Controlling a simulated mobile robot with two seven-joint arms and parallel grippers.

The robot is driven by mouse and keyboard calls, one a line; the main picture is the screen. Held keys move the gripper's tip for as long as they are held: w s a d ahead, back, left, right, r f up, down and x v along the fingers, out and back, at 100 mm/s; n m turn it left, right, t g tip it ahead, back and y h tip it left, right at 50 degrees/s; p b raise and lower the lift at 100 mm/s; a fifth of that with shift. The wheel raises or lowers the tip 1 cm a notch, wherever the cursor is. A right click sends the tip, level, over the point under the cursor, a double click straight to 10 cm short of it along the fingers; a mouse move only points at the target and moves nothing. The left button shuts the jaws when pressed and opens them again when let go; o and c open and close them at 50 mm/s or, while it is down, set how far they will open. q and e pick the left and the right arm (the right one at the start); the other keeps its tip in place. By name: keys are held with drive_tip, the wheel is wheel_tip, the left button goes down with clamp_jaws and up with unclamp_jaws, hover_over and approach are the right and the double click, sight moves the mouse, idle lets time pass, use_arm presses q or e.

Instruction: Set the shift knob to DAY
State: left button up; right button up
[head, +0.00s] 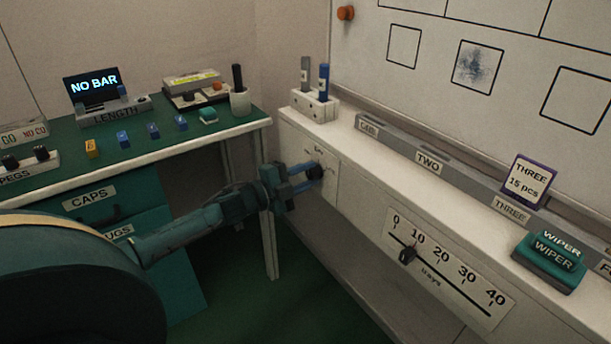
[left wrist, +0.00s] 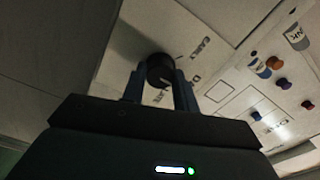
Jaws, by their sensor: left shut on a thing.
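The shift knob (head: 317,172) is a round black knob on a white label plate, on the front face of the white ledge. My left gripper (head: 309,176) reaches it from the left and is shut on it. In the left wrist view the dark knob (left wrist: 160,71) sits between the two blue-grey fingers of the gripper (left wrist: 159,90). The knob's pointer direction is hard to tell. My right gripper is not in view.
A slider scale (head: 448,265) marked 0 to 40 is on the same front face, farther right. A pen block (head: 315,106) and a teal wiper (head: 550,262) stand on the ledge. A green-topped bench (head: 150,150) with drawers stands at the left.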

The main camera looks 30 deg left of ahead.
use_arm(q)
drive_tip(key=o, duration=1)
drive_tip(key=shift+c, duration=0.2)
drive_tip(key=p+v, duration=0.2)
drive_tip(key=v, duration=1.1)
drive_tip(key=shift+p, duration=0.3)
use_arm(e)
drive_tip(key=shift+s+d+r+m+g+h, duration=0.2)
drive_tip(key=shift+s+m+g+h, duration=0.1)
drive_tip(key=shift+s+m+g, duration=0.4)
use_arm(q)
drive_tip(key=shift+s, duration=0.1)
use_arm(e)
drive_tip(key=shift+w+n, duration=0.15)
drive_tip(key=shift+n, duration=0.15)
